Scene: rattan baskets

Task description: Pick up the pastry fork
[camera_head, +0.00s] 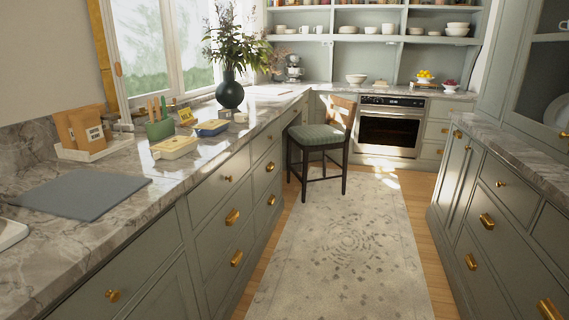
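I cannot make out a pastry fork for certain. On the left marble counter (125,218), a green holder (160,130) has upright utensils (157,108) with orange-brown handles in it. They are too small to identify. My gripper is not in view.
The counter also bears a grey mat (82,194), brown packets (80,128), a yellow dish (175,147), a blue dish (212,128) and a dark vase (230,91). A green-seated chair (320,137) stands beyond. The patterned rug (345,245) between the cabinets is clear.

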